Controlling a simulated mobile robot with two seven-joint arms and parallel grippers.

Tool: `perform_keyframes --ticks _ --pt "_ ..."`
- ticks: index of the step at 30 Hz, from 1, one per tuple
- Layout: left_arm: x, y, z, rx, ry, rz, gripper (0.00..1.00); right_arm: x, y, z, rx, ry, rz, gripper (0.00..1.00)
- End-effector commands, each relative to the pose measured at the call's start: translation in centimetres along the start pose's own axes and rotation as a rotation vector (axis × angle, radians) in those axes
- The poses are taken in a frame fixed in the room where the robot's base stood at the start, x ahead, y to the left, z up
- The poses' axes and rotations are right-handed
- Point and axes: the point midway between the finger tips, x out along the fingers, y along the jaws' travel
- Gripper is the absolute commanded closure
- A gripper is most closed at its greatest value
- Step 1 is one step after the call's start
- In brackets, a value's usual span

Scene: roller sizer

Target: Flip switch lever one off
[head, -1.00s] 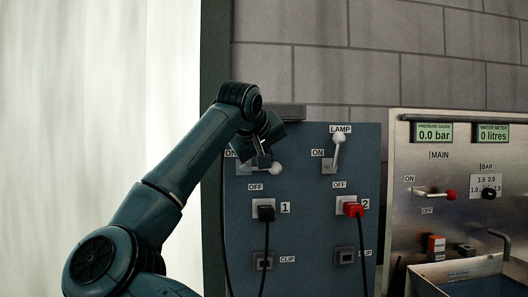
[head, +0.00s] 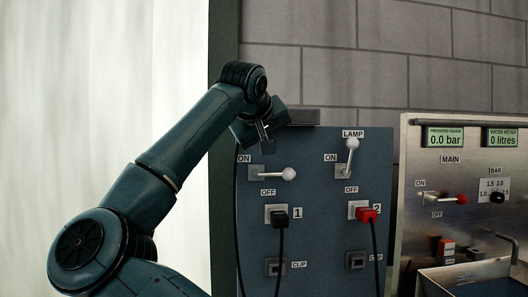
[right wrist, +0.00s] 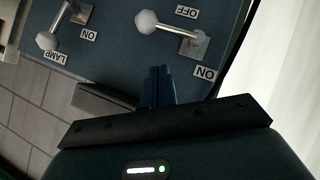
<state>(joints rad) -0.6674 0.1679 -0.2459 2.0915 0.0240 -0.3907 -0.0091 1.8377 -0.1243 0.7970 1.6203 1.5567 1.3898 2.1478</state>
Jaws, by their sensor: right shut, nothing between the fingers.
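Switch lever one (head: 289,174) is a metal lever with a white ball knob on the blue panel, above socket 1. It points sideways to the right, between its ON and OFF labels; it also shows in the right wrist view (right wrist: 146,21). My right gripper (head: 266,145) is shut and empty, up and left of the knob, close to the ON label's height. In the right wrist view its fingers (right wrist: 158,76) are apart from the lever. My left gripper is not in view.
The lamp lever (head: 352,144) stands pointing up, to the right. Black (head: 279,213) and red (head: 367,214) plugs with hanging cables sit below. A steel panel (head: 450,180) with displays and a red-knobbed lever stands farther right. A dark box (head: 302,117) tops the blue panel.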

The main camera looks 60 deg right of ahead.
Motion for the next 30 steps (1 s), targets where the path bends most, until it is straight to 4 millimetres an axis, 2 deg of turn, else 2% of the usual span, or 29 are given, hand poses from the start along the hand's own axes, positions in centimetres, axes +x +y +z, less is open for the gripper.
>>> perform_keyframes --ticks 1,6,12,18,30 --pt "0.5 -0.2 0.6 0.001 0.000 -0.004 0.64 -1.2 -0.6 0.1 -0.005 0.007 -0.003 1.00" --pt "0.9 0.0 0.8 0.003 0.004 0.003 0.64 -5.1 -0.6 0.1 -0.005 0.006 -0.002 1.00" --pt "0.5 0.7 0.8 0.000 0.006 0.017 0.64 -8.0 -0.7 0.1 -0.005 0.004 -0.002 1.00" --pt "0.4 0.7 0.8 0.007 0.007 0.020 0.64 -8.9 -0.7 0.1 -0.005 0.003 -0.001 1.00" --pt "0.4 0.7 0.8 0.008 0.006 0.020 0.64 -8.9 -0.7 0.1 -0.005 0.003 -0.001 1.00"
